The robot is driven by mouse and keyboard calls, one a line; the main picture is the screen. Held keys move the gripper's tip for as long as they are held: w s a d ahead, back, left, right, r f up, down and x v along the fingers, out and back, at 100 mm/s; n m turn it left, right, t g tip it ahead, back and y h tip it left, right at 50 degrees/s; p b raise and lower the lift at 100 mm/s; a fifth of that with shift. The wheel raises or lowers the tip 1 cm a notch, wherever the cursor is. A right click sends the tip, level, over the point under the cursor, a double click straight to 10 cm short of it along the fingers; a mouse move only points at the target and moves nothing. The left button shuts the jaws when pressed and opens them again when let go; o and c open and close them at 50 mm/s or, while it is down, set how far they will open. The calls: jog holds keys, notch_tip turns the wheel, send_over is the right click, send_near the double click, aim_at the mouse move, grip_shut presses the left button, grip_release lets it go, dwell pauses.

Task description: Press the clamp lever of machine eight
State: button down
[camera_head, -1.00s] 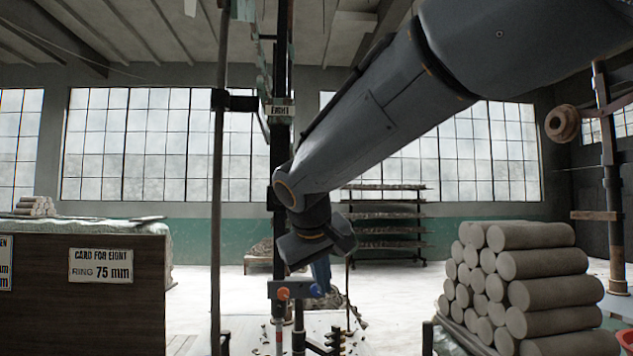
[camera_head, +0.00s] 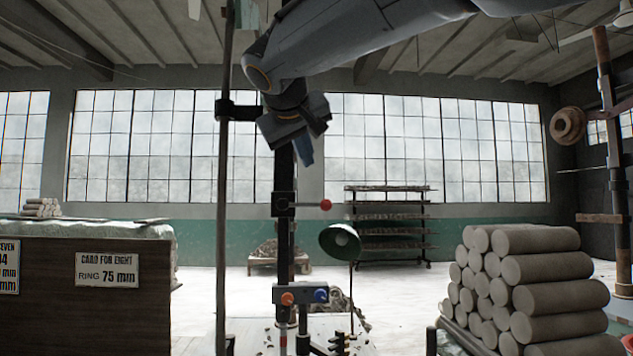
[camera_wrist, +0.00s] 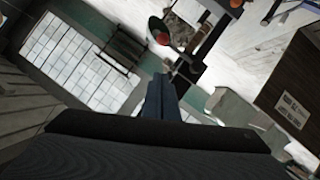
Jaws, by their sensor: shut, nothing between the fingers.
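Machine eight is a dark upright column (camera_head: 284,240) in the head view, left of centre. A short lever with a red knob (camera_head: 325,205) sticks out to the right from a dark block on this column; its red knob also shows in the wrist view (camera_wrist: 163,39). Below it a grey box (camera_head: 304,284) carries an orange button (camera_head: 287,299) and a blue button (camera_head: 321,295). My gripper (camera_head: 306,160) is shut and empty, pointing down above the lever and apart from it. In the wrist view its blue fingers (camera_wrist: 160,84) show close together.
A green lamp (camera_head: 340,241) stands just below and right of the lever. A thin pole (camera_head: 222,220) rises left of the column. Stacked clay rolls (camera_head: 540,268) stand at right.

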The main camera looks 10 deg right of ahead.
jog(key=p, duration=0.3)
send_near(306, 205)
jog(key=w+d+r, duration=0.3)
jog(key=w+d, duration=0.1)
jog(key=shift+w+d+f+p, duration=0.15)
jog(key=shift+w+d+f, duration=0.15)
jog(key=shift+f, duration=0.25)
jog(key=shift+w+d+f+p, duration=0.1)
jog(key=shift+w+d+f, duration=0.1)
jog(key=shift+d+f, duration=0.3)
jog(key=shift+w+d+f+p, duration=0.15)
jog(key=shift+w+f, duration=0.1)
jog(key=shift+f, duration=0.4)
